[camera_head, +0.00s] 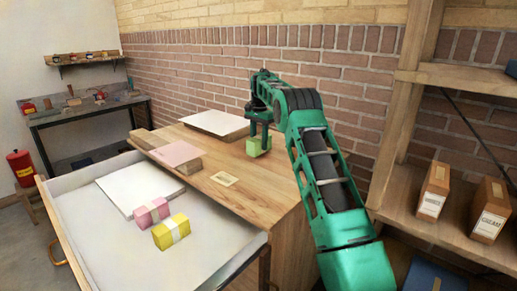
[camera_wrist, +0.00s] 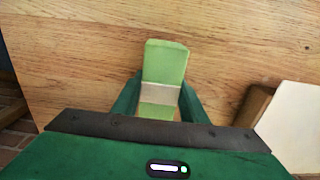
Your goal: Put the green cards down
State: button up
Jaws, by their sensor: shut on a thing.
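My gripper (camera_wrist: 160,100) is shut on the green cards (camera_wrist: 165,62), a light green block with a pale band around it. In the head view the green cards (camera_head: 257,146) show below my gripper (camera_head: 260,135), over the far right part of the wooden table (camera_head: 250,195). The wrist view shows the wood surface beneath the cards. I cannot tell whether the cards touch the table or are just above it.
A white board (camera_head: 213,122) and a pink board (camera_head: 176,154) lie on the table, with a small label (camera_head: 224,179) near them. Shelves stand right.

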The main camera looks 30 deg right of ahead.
jog(key=shift+f, duration=1)
jog(key=o, duration=1.3)
jog(key=shift+f, duration=0.1)
